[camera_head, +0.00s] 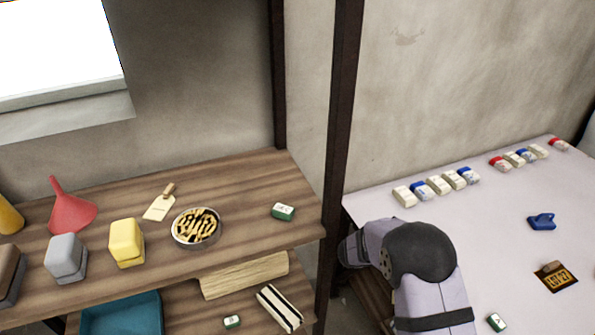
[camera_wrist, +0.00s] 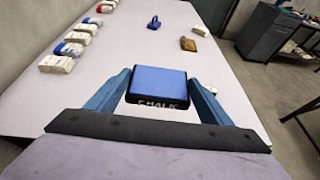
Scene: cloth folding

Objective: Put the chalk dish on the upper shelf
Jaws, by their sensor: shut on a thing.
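The chalk dish (camera_wrist: 157,83) is a dark box shape with a blue top and the word CHALK on its near side. It shows in the wrist view between the two blue fingers of my gripper (camera_wrist: 158,94), which is shut on it. I cannot tell whether it is clear of the pale table (camera_wrist: 110,100). The dish and my gripper are outside the head view, where only my arm shows at lower right. The upper shelf (camera_head: 250,190) is a wooden board at left in the head view.
The upper shelf holds a red funnel (camera_head: 72,208), grey and yellow blocks, a scraper (camera_head: 160,206), a round bowl (camera_head: 197,228) and a green-white box (camera_head: 283,212). Its back right is bare. A dark post (camera_head: 338,150) stands between shelf and table. Packets line the table's back.

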